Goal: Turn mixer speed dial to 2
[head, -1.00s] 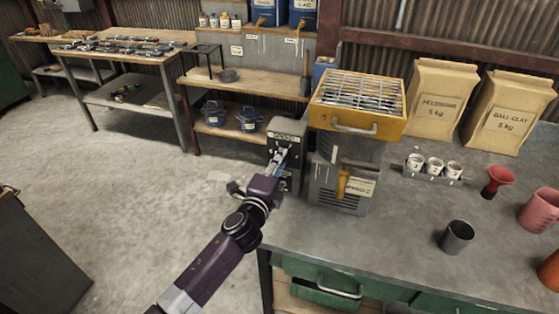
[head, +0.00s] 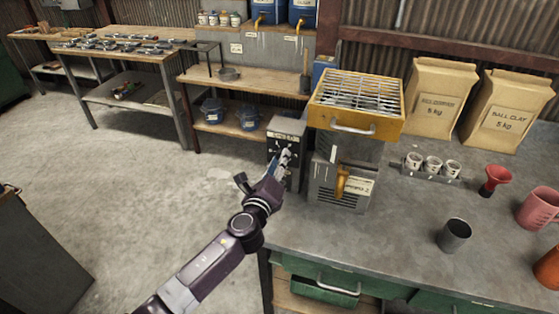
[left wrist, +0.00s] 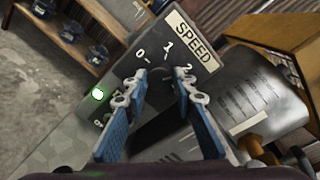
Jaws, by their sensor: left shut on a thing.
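In the left wrist view the panel carries a SPEED label (left wrist: 194,41) and the marks 0, 1 and 2 around the dial. My left gripper (head: 285,158) is at the panel's face; its two blue fingers (left wrist: 155,90) straddle the dial (left wrist: 158,128), a dark shape between them, and are shut on it. The fingers hide much of the dial, so I cannot tell which number it points at. My right gripper is not in view.
A yellow hopper with a grate (head: 357,103) tops the grey machine beside the panel. An orange lever (head: 342,183) is on its front. A cup rack (head: 432,167), dark cup (head: 454,236) and red funnel (head: 495,180) stand to the right. Open floor lies left.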

